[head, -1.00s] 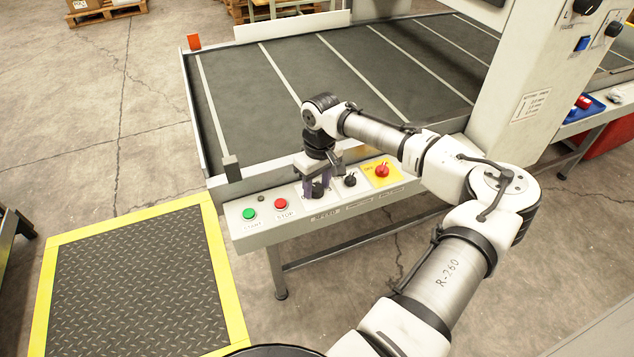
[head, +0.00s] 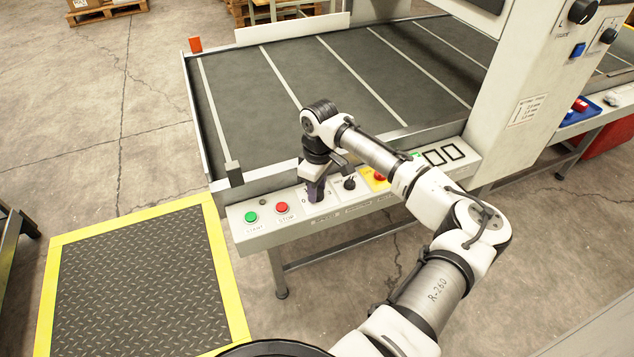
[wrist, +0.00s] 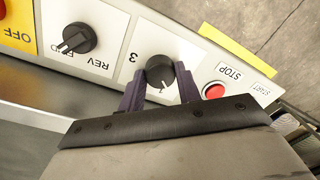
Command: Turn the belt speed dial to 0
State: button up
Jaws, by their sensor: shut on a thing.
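The belt speed dial (wrist: 160,70) is a round black knob on a white plate of the control panel. In the wrist view my gripper (wrist: 159,80) has one dark purple finger on each side of it and is shut on it. A "3" shows on the plate left of the dial in that view. A small light mark shows on the knob's lower part; I cannot tell exactly which number it points to. In the head view my gripper (head: 315,192) covers the dial, with a "0" to its left.
The red stop button (head: 282,208) and green start button (head: 251,217) lie left of my gripper. The black FWD/REV selector (head: 349,183) is close on its right, then the yellow OFF plate (wrist: 16,24). The conveyor belt (head: 260,110) lies behind the panel.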

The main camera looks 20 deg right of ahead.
jog(key=n, duration=0.3)
jog(key=shift+n+p, duration=0.4)
jog(key=shift+n, duration=2.2)
jog(key=o, duration=1)
jog(key=shift+c, duration=0.2)
jog(key=shift+r, duration=0.15)
notch_tip(320, 180, up, 14)
jog(key=shift+w+f+b, duration=0.2)
jog(key=shift+w+b, duration=0.2)
jog(key=shift+b, duration=0.05)
